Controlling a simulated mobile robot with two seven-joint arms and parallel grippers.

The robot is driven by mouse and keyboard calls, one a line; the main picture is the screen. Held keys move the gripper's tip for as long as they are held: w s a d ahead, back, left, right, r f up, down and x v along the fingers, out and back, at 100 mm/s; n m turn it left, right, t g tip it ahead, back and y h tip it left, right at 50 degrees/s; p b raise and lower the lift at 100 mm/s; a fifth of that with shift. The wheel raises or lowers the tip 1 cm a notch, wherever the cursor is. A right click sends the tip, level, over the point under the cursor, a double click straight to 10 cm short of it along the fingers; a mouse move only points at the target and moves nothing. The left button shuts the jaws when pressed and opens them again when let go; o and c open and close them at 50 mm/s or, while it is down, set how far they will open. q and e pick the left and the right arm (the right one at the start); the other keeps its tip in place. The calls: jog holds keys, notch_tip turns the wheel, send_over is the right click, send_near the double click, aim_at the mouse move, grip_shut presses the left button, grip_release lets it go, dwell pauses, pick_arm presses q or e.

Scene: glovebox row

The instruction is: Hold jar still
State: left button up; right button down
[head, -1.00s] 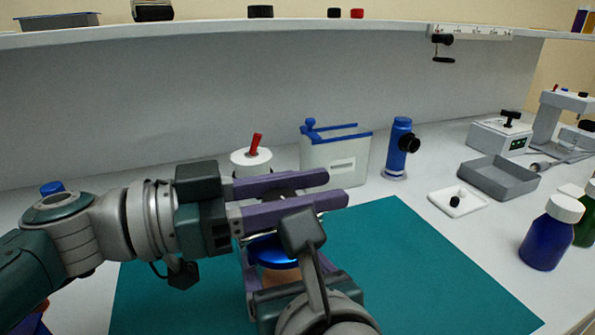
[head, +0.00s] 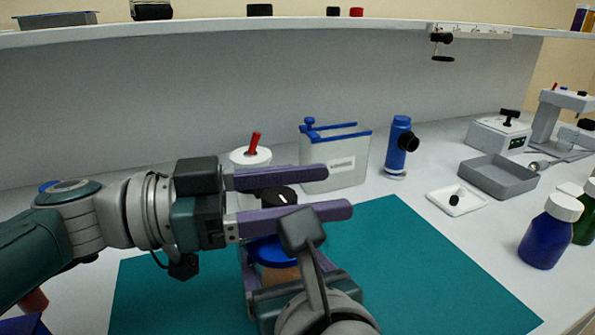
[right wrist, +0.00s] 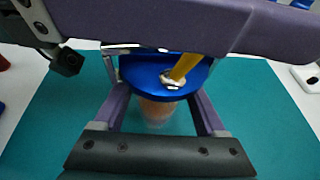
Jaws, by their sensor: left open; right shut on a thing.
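The jar (head: 278,274) has a blue lid (head: 265,249) and orange-brown contents. It stands upright over the teal mat (head: 400,255). My right gripper (head: 290,262) is shut on the jar, one finger on each side; the right wrist view also shows the jar body (right wrist: 157,110) between the fingers, under the blue lid (right wrist: 150,75). A yellow rod with a silver nut (right wrist: 172,82) shows at the lid there. My left gripper (head: 338,190) is open above and beyond the lid, with its purple fingers apart. The lid is partly hidden by the left gripper.
A black knob (head: 279,196) shows between the left fingers. Behind are a white container with a red stick (head: 250,157), a white-and-blue box (head: 334,160) and a blue device (head: 397,148). A grey tray (head: 500,178) and blue bottle (head: 550,235) stand right. The mat's right part is clear.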

pick_arm(q)
jog(key=s+a, duration=0.2)
jog(key=a, duration=1)
dwell(0.3)
pick_arm(e)
grip_release()
